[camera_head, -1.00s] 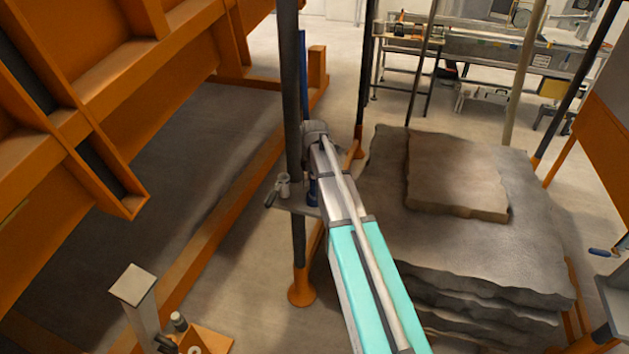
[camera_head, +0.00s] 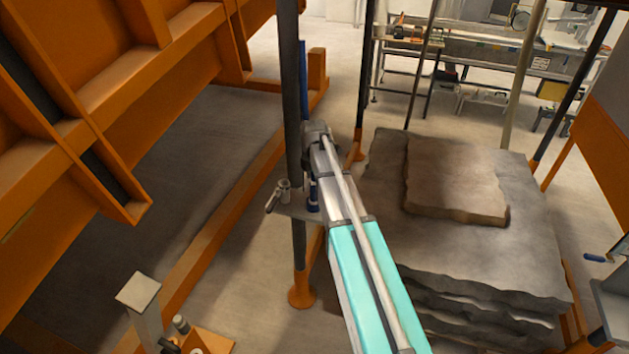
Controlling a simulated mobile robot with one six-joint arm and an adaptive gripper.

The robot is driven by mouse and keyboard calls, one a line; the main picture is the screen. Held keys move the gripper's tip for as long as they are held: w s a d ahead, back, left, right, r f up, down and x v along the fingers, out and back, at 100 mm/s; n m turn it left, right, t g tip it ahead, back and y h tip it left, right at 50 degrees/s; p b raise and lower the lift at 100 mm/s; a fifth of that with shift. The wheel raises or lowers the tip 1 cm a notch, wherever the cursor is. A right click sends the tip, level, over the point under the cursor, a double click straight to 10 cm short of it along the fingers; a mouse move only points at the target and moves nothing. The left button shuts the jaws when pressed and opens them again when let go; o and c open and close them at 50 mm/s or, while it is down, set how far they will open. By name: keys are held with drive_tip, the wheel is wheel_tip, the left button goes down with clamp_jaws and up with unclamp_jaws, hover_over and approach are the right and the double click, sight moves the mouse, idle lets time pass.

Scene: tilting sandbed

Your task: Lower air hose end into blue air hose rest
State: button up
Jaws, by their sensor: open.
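My gripper (camera_head: 317,132) is at the far end of my arm, against the dark upright post in the picture. Its jaws are open, and its fingertips are mostly hidden by my own wrist. A small grey bracket plate (camera_head: 290,209) is on the post just below it. A dark blue upright piece with a pale band (camera_head: 313,195), which looks like the blue air hose rest, stands on the plate beside my arm, partly covered by it. A grey metal fitting with a lever (camera_head: 284,189) is at the plate's left side. I cannot make out the air hose end for certain.
A stack of grey slabs (camera_head: 470,245) stands to the right of my arm. The orange sandbed frame (camera_head: 110,70) fills the left. A workbench (camera_head: 480,45) is at the back right. Bare floor (camera_head: 240,255) lies left of the post.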

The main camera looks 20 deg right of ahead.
drive_tip(key=shift+r+p, duration=2.8)
drive_tip(key=shift+r, duration=0.3)
drive_tip(key=s+a+r+p, duration=0.7)
drive_tip(key=a+r+p, duration=0.1)
drive_tip(key=a, duration=0.1)
drive_tip(key=shift+s+a+r, duration=0.15)
drive_tip(key=shift+s+r, duration=0.05)
drive_tip(key=shift+s, duration=0.05)
drive_tip(key=shift+f, duration=0.1)
drive_tip(key=s+f+m+b, duration=1.4)
drive_tip(key=s+m, duration=0.1)
drive_tip(key=m, duration=0.6)
drive_tip(key=shift+d, duration=0.3)
drive_tip(key=shift+c, duration=0.3)
